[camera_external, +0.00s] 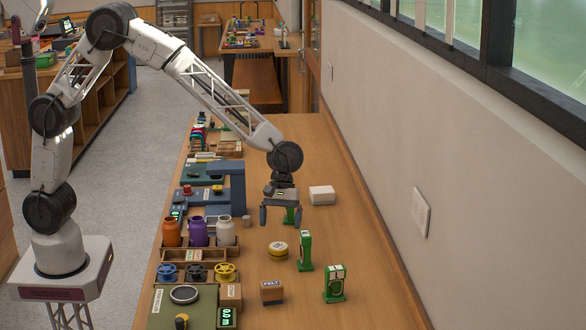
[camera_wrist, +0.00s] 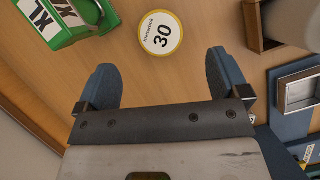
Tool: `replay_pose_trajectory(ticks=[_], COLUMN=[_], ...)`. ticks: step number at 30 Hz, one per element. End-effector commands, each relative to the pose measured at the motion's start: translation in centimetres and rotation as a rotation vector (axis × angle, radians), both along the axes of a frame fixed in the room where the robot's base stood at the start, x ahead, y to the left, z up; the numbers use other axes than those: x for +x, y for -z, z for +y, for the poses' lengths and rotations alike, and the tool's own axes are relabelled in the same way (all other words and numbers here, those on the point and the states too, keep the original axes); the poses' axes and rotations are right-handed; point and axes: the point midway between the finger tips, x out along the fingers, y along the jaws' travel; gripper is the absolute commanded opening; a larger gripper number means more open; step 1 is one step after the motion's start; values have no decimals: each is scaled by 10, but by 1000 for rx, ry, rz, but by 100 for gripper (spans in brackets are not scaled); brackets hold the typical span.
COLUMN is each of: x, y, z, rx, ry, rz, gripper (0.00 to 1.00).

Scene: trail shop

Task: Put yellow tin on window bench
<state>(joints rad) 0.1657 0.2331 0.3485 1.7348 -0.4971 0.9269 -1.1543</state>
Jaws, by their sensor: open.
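The yellow tin (camera_external: 277,250) is a low round tin that stands on the wooden bench below the window (camera_external: 340,270). In the wrist view the tin (camera_wrist: 160,34) shows a white lid with a yellow rim and the number 30. It lies beyond my fingertips, near the middle of the gap. My gripper (camera_external: 280,214) is open and empty above the bench, farther back than the tin. In the wrist view the two blue-grey fingers (camera_wrist: 162,72) are spread apart, and nothing is between them.
Green-and-white upright holders (camera_external: 305,251) (camera_external: 335,284) stand right of the tin, and a box marked FELT (camera_external: 271,291) stands in front. Jars (camera_external: 197,231) in a wooden tray and a blue stand (camera_external: 228,185) are to the left. The bench's right side along the wall is clear.

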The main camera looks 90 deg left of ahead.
Motion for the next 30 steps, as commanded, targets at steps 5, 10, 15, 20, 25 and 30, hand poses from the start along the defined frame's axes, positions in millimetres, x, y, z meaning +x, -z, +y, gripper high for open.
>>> replay_pose_trajectory(ticks=[5,10,15,20,25,30], x=[0,-2,-3,-3,-3,-4], y=[2,12,23,25,25,31], z=[0,-4,-8,-9,-9,-11], rx=[0,0,0,0,0,0], ry=[0,0,1,0,0,2], rz=[1,1,2,1,1,1], gripper=[94,94,94,94,94,94])
